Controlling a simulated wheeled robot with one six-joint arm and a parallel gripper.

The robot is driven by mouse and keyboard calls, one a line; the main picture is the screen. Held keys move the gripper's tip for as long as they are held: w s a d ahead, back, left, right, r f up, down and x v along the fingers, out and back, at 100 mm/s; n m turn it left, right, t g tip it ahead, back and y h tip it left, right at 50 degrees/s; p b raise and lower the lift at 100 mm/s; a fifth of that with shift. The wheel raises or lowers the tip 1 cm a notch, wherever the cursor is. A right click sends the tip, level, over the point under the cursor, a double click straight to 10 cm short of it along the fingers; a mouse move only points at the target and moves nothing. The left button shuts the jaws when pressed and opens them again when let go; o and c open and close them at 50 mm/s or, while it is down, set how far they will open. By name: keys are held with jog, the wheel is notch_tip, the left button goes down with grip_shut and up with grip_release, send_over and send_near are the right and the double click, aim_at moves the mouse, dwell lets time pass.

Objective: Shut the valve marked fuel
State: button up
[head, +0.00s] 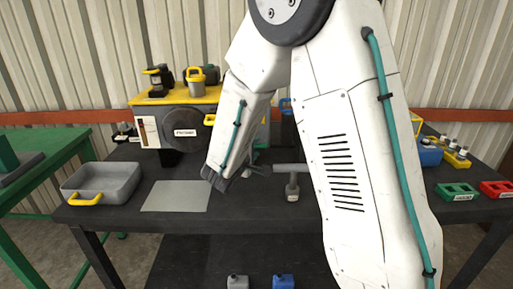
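A grey T-shaped fitting (292,182) stands on the dark table, just left of my large white arm link. It may be a valve, but I can read no fuel mark on it. A small teal and grey part (256,168) lies just left of it, partly hidden by my arm. The dark end of my arm, where my gripper (218,179) is, hangs over the table left of both, apart from the grey fitting. I cannot make out its fingers or whether they are open. My arm hides much of the table's middle and right.
A yellow-topped machine (178,124) with a round dark plate and a small label stands at the back left. A grey tray (104,183) with a yellow handle and a flat grey plate (176,196) lie in front. Green (457,191) and red (496,189) holders sit at right.

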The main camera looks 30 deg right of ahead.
jog(key=v, duration=0.5)
jog(key=shift+s+a, duration=0.3)
jog(key=s+d+r+m+g, duration=0.3)
jog(key=s+g, duration=0.1)
jog(key=s, duration=0.4)
jog(key=s+d+r+m+g, duration=0.3)
jog(key=s+r+g, duration=0.1)
jog(key=s, duration=0.4)
jog(key=s+a+m+y, duration=0.1)
jog(key=s+a+y, duration=0.5)
jog(key=s, duration=0.2)
jog(key=s+a+r+m+y, duration=0.1)
jog(key=s+a+y, duration=0.4)
jog(key=s, duration=0.3)
jog(key=shift+a+g+y, duration=0.3)
jog(key=shift+a+y, duration=0.1)
jog(key=shift+y, duration=0.3)
